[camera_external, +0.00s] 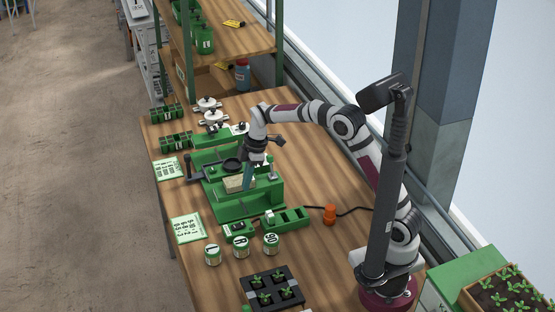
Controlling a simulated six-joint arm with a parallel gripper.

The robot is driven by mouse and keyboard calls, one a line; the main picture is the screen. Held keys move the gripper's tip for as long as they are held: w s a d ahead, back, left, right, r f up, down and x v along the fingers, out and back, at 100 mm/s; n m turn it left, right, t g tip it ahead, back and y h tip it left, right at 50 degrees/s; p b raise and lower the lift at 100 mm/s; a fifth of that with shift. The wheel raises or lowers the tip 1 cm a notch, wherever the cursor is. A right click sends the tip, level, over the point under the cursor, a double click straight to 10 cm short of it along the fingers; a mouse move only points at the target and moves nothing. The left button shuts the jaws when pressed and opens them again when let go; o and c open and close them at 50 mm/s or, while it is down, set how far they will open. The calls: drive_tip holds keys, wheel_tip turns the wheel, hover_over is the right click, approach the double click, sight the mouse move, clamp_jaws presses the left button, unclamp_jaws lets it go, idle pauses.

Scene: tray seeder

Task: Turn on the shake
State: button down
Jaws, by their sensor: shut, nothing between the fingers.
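The green tray seeder (222,208) stands in the middle of the wooden table, with a dark round part and a beige block (232,184) on it. My gripper (246,186) points down over the seeder, beside the beige block; its fingers are shut and empty. Whether the fingertips touch the seeder, I cannot tell. A green control box (238,228) with a small dark panel sits in front of the seeder. A second green unit (291,217) with a white part lies to its right. Which control is the shake, and its setting, are too small to tell.
Three labelled cans (241,247) stand in front of the control box. A black seedling tray (272,288) lies near the front. An orange knob-like object (329,214) with a dark cable is at right. Printed cards (187,229) lie along the left edge. Green racks (175,142) stand behind.

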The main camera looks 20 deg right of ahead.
drive_tip(key=shift+a+f, duration=0.1)
drive_tip(key=shift+f, duration=0.05)
approach(242, 224)
drive_tip(key=x, duration=0.5)
drive_tip(key=shift+a+f, duration=0.15)
drive_tip(key=shift+a, duration=0.3)
drive_tip(key=shift+d+f, duration=0.1)
drive_tip(key=shift+f, duration=0.55)
drive_tip(key=shift+d+f, duration=0.15)
drive_tip(key=shift+f, duration=0.2)
drive_tip(key=shift+a+r, duration=0.3)
drive_tip(key=shift+a, duration=0.45)
